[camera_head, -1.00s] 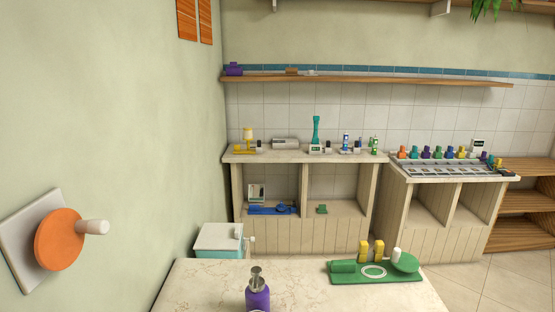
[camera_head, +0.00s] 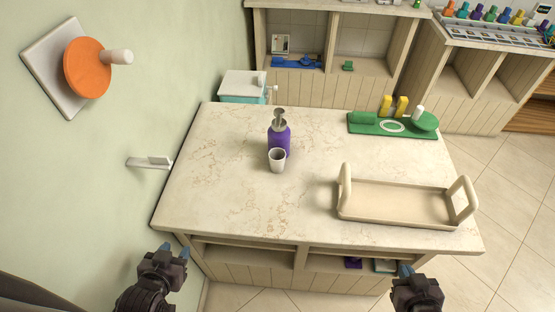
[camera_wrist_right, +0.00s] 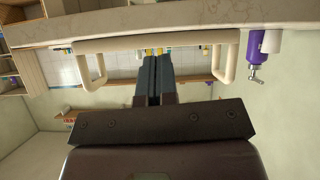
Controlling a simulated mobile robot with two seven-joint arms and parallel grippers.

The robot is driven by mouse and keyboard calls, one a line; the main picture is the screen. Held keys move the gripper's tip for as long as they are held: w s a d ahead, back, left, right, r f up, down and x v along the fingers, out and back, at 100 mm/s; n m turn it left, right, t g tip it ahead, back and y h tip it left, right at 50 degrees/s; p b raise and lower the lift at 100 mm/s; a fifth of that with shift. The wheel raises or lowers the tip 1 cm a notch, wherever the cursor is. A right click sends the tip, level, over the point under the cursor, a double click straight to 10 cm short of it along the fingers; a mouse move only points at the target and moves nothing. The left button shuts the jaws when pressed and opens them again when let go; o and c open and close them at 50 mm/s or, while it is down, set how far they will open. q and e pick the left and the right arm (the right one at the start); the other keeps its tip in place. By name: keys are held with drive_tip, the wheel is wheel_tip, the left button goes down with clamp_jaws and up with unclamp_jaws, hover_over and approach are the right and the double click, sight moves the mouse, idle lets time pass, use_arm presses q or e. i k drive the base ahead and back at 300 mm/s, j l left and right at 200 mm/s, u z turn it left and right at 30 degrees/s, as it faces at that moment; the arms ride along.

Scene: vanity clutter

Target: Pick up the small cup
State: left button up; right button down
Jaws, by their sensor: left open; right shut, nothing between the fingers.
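The small cup (camera_head: 277,160) is a pale grey-white cup standing upright on the marble-topped counter (camera_head: 230,195), directly in front of a purple pump bottle (camera_head: 279,137). In the right wrist view, which looks upside down, a pale cup shape (camera_wrist_right: 271,41) shows by the purple bottle (camera_wrist_right: 256,48). My left gripper (camera_head: 174,252) is open and empty, off the counter's front left edge. My right gripper (camera_head: 406,270) is shut and empty, in front of the counter's front right edge. Its fingers (camera_wrist_right: 155,80) show together in the right wrist view.
A beige tray with two upright handles (camera_head: 400,219) sits on the right of the counter. A green tray with yellow items (camera_head: 370,131) is at the back right. The counter's left and middle front are clear. A wall holder (camera_head: 150,162) is left of the counter.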

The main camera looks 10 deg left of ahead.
sight(276, 156)
drive_tip(key=k, duration=0.6)
drive_tip(key=k+j+u, duration=0.15)
drive_tip(key=k+u, duration=0.25)
drive_tip(key=k, duration=0.25)
drive_tip(key=i+l+u, duration=0.1)
drive_tip(key=u, duration=1.1)
drive_tip(key=i+l, duration=0.1)
drive_tip(key=l, duration=0.25)
drive_tip(key=i+l, duration=0.1)
drive_tip(key=l, duration=0.3)
drive_tip(key=i+l, duration=0.15)
drive_tip(key=l, duration=0.2)
drive_tip(key=i+l, duration=0.1)
drive_tip(key=l, duration=0.3)
drive_tip(key=i+l, duration=0.1)
drive_tip(key=l, duration=0.25)
drive_tip(key=u, duration=0.05)
